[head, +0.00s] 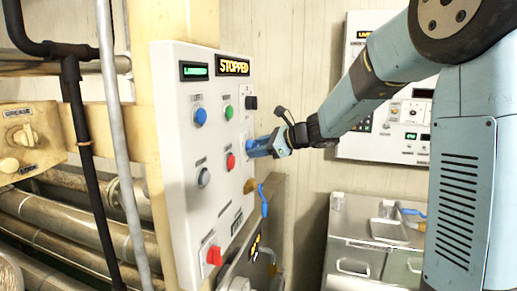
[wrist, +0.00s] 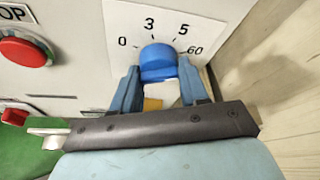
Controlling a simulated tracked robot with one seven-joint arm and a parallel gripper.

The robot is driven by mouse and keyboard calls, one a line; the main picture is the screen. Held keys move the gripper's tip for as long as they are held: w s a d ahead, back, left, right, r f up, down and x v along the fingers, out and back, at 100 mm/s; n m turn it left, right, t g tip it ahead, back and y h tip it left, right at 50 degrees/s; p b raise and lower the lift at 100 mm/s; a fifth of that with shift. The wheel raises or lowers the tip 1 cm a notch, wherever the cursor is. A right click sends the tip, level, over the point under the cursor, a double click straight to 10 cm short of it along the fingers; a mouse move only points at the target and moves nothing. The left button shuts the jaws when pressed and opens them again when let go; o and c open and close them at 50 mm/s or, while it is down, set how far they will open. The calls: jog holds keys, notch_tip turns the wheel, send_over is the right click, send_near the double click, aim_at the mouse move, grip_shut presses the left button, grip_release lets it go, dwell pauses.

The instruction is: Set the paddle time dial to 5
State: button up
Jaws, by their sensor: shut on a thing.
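The paddle time dial is a blue knob (wrist: 158,62) on a white plate, with marks 0, 3, 5 and 60 around its top. My gripper (wrist: 158,88) has one blue finger on each side of the knob and is shut on it. I cannot make out a pointer line on the knob, so its setting is unclear. In the head view, my gripper (head: 262,147) reaches the right side of the white control panel (head: 180,150) from the right. The knob is hidden there by the fingers.
A red stop button (wrist: 22,52) sits left of the dial. The panel also carries blue (head: 201,116), green (head: 229,112) and red (head: 231,161) buttons, a red switch (head: 214,256) and a lit STOPPED display (head: 233,66). A blue-handled valve (head: 263,200) lies below my gripper.

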jog(key=shift+s+f+n+t, duration=0.1)
jog(key=shift+n+t, duration=0.9)
jog(key=shift+n, duration=0.55)
jog(key=shift+f+n+t, duration=0.1)
jog(key=shift+n+t, duration=0.9)
jog(key=shift+n, duration=0.55)
jog(key=o, duration=1)
jog(key=shift+r, duration=0.1)
jog(key=shift+o, duration=0.2)
